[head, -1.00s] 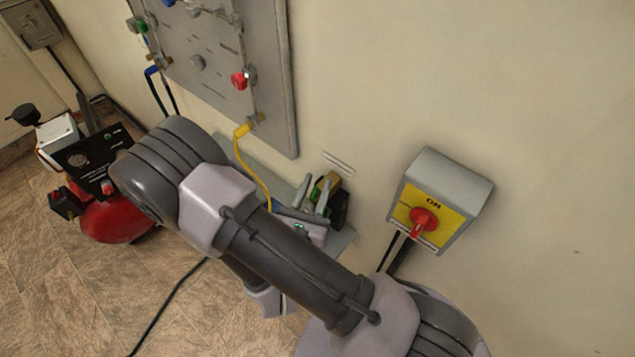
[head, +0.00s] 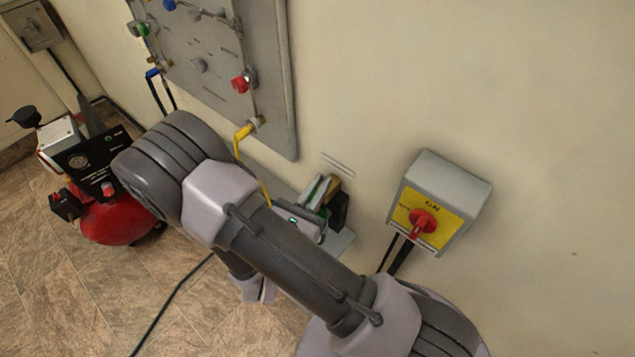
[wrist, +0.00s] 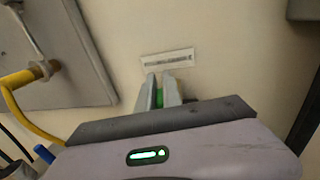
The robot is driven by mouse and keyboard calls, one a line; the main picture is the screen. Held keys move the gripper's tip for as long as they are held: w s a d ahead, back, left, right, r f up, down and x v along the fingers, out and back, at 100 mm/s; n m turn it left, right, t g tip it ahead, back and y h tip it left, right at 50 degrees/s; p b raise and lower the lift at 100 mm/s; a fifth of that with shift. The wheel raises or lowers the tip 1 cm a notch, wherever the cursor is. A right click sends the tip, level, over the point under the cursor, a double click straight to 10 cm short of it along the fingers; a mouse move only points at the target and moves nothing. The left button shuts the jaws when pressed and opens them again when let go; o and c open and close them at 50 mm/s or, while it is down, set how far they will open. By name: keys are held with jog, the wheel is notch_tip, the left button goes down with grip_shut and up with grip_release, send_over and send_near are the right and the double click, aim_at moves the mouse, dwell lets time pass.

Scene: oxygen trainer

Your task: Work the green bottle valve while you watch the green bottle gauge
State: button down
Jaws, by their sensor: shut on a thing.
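My gripper (head: 317,191) is at the wall below the grey panel, partly hidden behind my own arm in the head view. In the wrist view, my gripper (wrist: 165,84) points at the wall, and its two fingers are shut on a green thing, which I take to be the green bottle valve (wrist: 160,98). Only a small green strip of it shows between the fingers. A brass-coloured fitting (head: 333,185) shows just beyond the fingers in the head view. The green bottle gauge cannot be made out in either view, and the bottle itself is hidden.
The grey panel (head: 215,80) with coloured knobs is up and left. A yellow hose (head: 240,150) hangs from it near my arm. A yellow switch box (head: 430,215) with a red handle is right of the gripper. A red compressor (head: 112,218) stands on the floor at left.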

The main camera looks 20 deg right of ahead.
jog(key=shift+s+d+m+g+h, duration=0.1)
jog(key=shift+m+g+h, duration=0.45)
jog(key=shift+g, duration=0.15)
jog(key=shift+s+d+m+g+h, duration=0.1)
jog(key=shift+m+g+h, duration=0.4)
jog(key=shift+g, duration=0.2)
jog(key=c, duration=1.5)
grip_release()
jog(key=p+v, duration=0.2)
jog(key=v, duration=1.5)
jog(key=shift+s+a, duration=0.2)
